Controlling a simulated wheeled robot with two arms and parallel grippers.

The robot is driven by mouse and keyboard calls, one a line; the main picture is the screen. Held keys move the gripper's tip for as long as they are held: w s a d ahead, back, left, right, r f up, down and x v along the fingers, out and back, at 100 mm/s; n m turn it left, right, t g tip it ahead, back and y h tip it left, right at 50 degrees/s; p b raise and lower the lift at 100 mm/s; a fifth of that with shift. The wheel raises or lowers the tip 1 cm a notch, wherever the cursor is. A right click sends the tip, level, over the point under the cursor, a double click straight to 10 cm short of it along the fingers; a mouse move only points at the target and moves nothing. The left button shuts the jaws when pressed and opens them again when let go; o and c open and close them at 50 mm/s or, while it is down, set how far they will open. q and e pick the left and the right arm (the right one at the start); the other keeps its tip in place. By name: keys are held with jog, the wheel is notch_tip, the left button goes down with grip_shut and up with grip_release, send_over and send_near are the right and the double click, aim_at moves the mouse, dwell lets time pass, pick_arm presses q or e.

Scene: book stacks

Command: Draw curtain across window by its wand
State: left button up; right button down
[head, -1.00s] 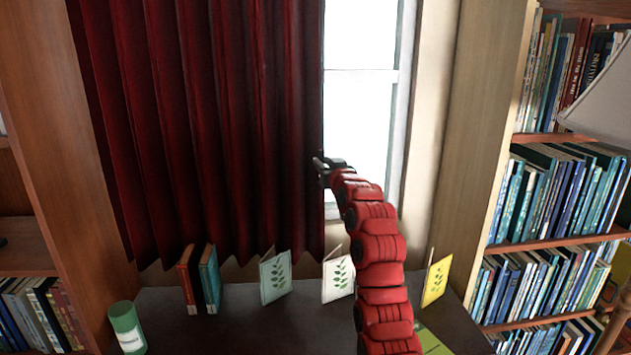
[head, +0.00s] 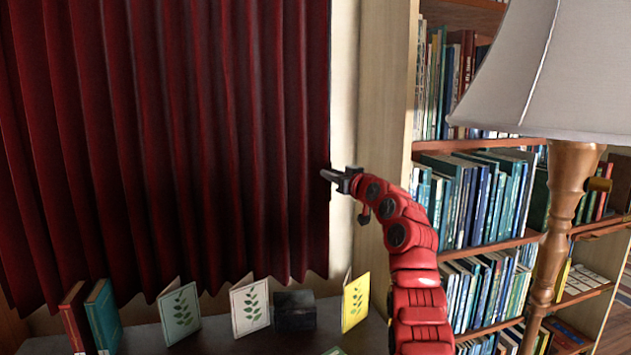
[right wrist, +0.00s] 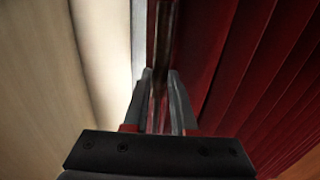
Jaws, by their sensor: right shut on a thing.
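The dark red curtain (head: 170,130) hangs in folds across the left and middle of the head view. Its right edge meets the cream wall, and no window glass shows. My right gripper (head: 332,175) is at that edge, about halfway down the picture. In the right wrist view its fingers (right wrist: 160,100) are shut on the thin upright wand (right wrist: 163,45), with the curtain (right wrist: 225,70) close on the right. The wand is too small to make out in the head view. My left gripper is out of view.
Below the curtain, a dark tabletop (head: 240,343) holds teal and red books (head: 103,315), leaf-print cards (head: 250,305), a dark box (head: 295,311) and a yellow card (head: 355,302). A lamp (head: 565,180) stands right of my arm, before bookshelves (head: 475,200).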

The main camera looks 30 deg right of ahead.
jog(key=shift+s+d, duration=0.15)
jog(key=shift+d, duration=0.4)
jog(key=c, duration=0.7)
grip_release()
jog(key=shift+c, duration=0.2)
jog(key=s+a+b, duration=0.1)
jog(key=s+b, duration=0.1)
jog(key=s, duration=1.5)
jog(key=shift+s+a+b, duration=0.15)
jog(key=shift+a+b, duration=0.15)
jog(key=shift+b, duration=0.1)
